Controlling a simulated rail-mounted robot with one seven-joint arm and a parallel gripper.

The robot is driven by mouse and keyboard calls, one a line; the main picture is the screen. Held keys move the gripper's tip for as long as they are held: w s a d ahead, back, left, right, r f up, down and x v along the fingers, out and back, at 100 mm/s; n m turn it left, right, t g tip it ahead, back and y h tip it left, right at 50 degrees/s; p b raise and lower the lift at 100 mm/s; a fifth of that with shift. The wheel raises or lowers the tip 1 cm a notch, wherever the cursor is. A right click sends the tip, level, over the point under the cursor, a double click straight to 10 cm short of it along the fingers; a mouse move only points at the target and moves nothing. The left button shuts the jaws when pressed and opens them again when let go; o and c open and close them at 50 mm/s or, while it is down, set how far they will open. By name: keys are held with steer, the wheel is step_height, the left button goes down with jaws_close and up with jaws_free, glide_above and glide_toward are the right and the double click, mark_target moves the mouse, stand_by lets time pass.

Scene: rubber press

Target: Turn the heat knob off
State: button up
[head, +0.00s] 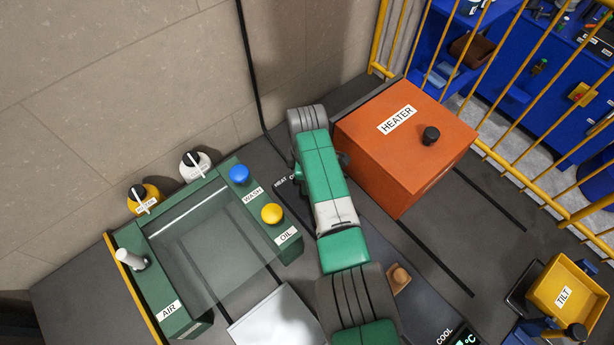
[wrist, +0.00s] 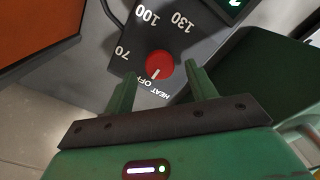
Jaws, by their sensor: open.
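The heat knob (wrist: 160,65) is a round red dial on a dark panel in the wrist view. A white mark on it sits at its lower side, facing the HEAT OFF lettering. My gripper (wrist: 160,78) is open, with one green finger left of the knob and one right of it. A gap shows between the left finger and the knob; contact on the right is hard to tell. The head view shows only part of the HEAT lettering (head: 280,183); my arm hides the knob and gripper there.
The panel carries the markings 70, 100 and 130 around the knob. A green digital display (wrist: 236,3) is at the top. The orange heater box (head: 390,150) stands right of my arm. The green wash station (head: 195,285) stands left. A yellow fence (head: 500,170) bounds the right.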

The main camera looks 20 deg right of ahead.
step_height(320, 180, up, 5)
steer(key=shift+r+p, duration=0.2)
steer(key=shift+p, duration=0.3)
steer(key=w+a+r+m+t, duration=0.2)
steer(key=w+a+r+t, duration=0.5)
steer(key=r, duration=0.4)
steer(key=a+r+m+t, duration=0.2)
steer(key=a+r+t, duration=0.2)
steer(key=r, duration=0.6)
steer(key=a+r+m+t, duration=0.2)
steer(key=a+r+t, duration=0.15)
steer(key=r, duration=0.75)
steer(key=s+a+r+m+t, duration=0.3)
steer(key=s+r+m+t, duration=0.5)
steer(key=s+r, duration=1.5)
step_height(320, 180, up, 29)
steer(key=s+n+t+p, duration=0.1)
steer(key=t+p, duration=0.1)
steer(key=p, duration=2.6)
